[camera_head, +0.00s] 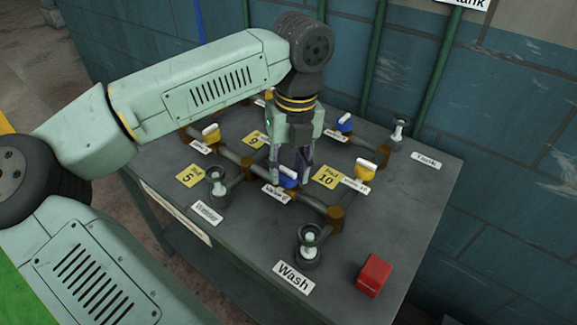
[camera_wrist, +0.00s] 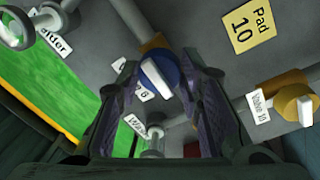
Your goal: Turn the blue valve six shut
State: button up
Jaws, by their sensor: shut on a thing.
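The blue valve six (camera_head: 289,183) sits on the brown pipework in the middle of the bench, with a white bar handle on top. In the wrist view the blue valve (camera_wrist: 172,68) lies between my two fingers, its white handle slanting. A partly hidden label ending in 6 is beside it. My gripper (camera_head: 290,168) points down over the valve and is shut on it; it also shows in the wrist view (camera_wrist: 161,84). The fingers hide part of the valve in the head view.
A yellow valve (camera_head: 364,173) stands to the right, by the Pad 10 label (camera_head: 327,177). Another blue valve (camera_head: 344,123) is behind. A red block (camera_head: 373,275) is at the front right corner. The Wash fitting (camera_head: 309,244) stands in front.

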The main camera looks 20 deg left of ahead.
jog(key=shift+f+m+b, duration=0.1)
jog(key=shift+m+b, duration=0.2)
jog(key=shift+b, duration=0.1)
jog(key=shift+c, duration=0.5)
jog(key=m+b, duration=0.2)
jog(key=shift+f+m+b, duration=0.1)
jog(key=shift+m+b, duration=0.25)
jog(key=shift+m, duration=0.05)
jog(key=m+b, duration=0.3)
jog(key=m, duration=0.2)
jog(key=shift+t, duration=0.3)
jog(key=m+b, duration=0.1)
jog(key=m, duration=0.4)
jog(key=shift+s, duration=0.1)
jog(key=shift+r+m+b, duration=0.2)
jog(key=shift+m+b, duration=0.5)
jog(key=shift+m, duration=1.5)
jog(key=o, duration=1.2)
jog(key=shift+c, duration=0.2)
